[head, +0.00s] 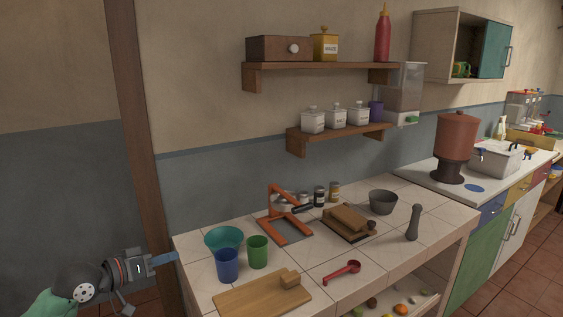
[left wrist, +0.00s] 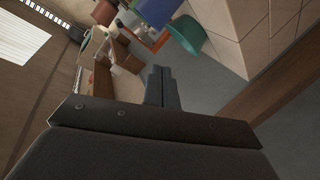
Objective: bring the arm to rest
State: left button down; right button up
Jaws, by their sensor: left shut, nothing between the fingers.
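My left gripper (head: 165,258) comes in from the lower left of the head view, at the left end of the tiled counter (head: 330,262). It is shut and holds nothing. Its closed fingers (left wrist: 163,88) also show in the middle of the left wrist view, with the counter's edge beyond them. The teal bowl (head: 224,238) and the blue cup (head: 227,265) stand on the counter to the right of the fingers, apart from them. My right gripper is in neither view.
A green cup (head: 257,251), a cutting board (head: 262,296), a red scoop (head: 341,272) and an orange frame stand (head: 286,228) sit on the counter. A wooden post (head: 145,140) rises behind my left gripper. Open floor and wall lie to the left.

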pick_arm(q)
jog(key=s+f+m+g+y, duration=0.2)
jog(key=s+f+y, duration=0.25)
jog(key=f, duration=0.45)
jog(key=s+f+m+g+y, duration=0.15)
jog(key=s+f+y, duration=0.3)
jog(key=f, duration=0.45)
jog(key=s+d+f+n+g+p, duration=0.1)
jog(key=s+d+f, duration=0.3)
jog(key=s, duration=0.4)
jog(key=s+d+f+n+g+p, duration=0.1)
jog(key=s+d+f+g, duration=0.2)
jog(key=s, duration=0.6)
jog(key=s+d+f+n+g+p, duration=0.1)
jog(key=s+d+f+g, duration=0.1)
jog(key=s+d+f, duration=0.4)
jog(key=s+f, duration=0.2)
jog(key=s, duration=0.1)
jog(key=shift+s+d+f+h, duration=0.15)
jog(key=shift+s+d+h, duration=0.05)
jog(key=shift+d+h, duration=0.15)
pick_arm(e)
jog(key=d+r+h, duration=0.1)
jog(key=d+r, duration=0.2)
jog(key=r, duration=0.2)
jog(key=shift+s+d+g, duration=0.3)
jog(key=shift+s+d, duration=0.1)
